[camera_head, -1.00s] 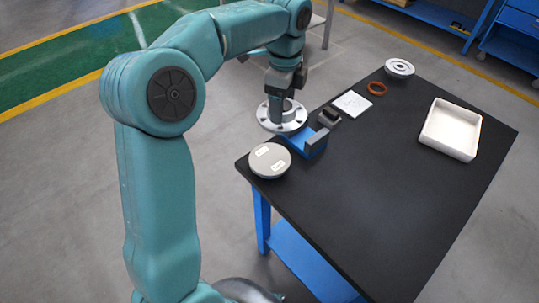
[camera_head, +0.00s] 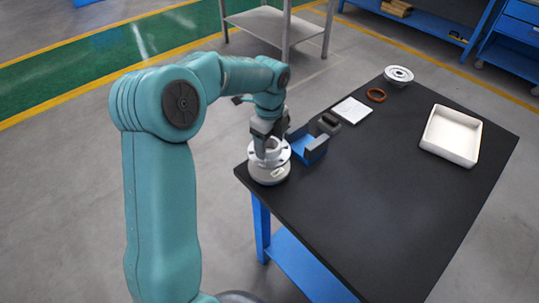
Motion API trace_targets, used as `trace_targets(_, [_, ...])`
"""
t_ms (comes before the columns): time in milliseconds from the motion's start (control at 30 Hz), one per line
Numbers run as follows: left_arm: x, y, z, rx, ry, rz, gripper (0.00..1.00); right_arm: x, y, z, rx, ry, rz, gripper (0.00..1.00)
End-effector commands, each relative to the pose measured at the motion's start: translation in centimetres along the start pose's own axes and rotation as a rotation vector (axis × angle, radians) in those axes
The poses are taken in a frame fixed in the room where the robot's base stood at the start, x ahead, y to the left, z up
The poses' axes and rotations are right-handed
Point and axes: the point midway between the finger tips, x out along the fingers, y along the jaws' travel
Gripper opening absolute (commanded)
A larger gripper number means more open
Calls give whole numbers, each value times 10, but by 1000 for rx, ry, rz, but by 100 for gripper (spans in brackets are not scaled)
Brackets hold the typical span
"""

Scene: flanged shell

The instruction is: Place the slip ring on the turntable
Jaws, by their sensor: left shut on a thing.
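The slip ring (camera_head: 283,156), a silver flanged ring-shaped part, is held in my left gripper (camera_head: 267,150). The gripper points down and is shut on the ring. The turntable (camera_head: 264,177), a round grey disc with pale labels, sits at the near left corner of the black table. The slip ring is over the turntable and covers much of it. I cannot tell whether they touch. My right gripper is not in view.
On the black table (camera_head: 400,200), a blue fixture with grey jaws (camera_head: 315,148) stands just right of the turntable. Behind are a white plate (camera_head: 351,110), an orange ring (camera_head: 376,95) and a pale round flanged part (camera_head: 398,75). A white tray (camera_head: 450,153) is at right; the table's front is clear.

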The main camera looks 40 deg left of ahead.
Motion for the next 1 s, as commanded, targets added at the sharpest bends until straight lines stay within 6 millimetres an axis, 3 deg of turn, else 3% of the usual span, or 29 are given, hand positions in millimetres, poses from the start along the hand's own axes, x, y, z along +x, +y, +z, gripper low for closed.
trace_targets(400, [45, 0, 0, 0, 0, -2, 0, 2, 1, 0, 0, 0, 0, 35])
trace_targets(833, [51, -1, 0, 0, -1, -4, 0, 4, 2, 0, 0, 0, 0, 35])
trace_targets(867, [52, 0, 0, 0, 0, 0, 72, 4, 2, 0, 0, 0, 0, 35])
trace_targets(933, [52, 0, 0, 0, 0, 0, 94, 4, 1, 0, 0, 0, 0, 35])
trace_targets(1000, [52, 0, 0, 0, 0, 0, 94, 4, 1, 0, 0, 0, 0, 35])
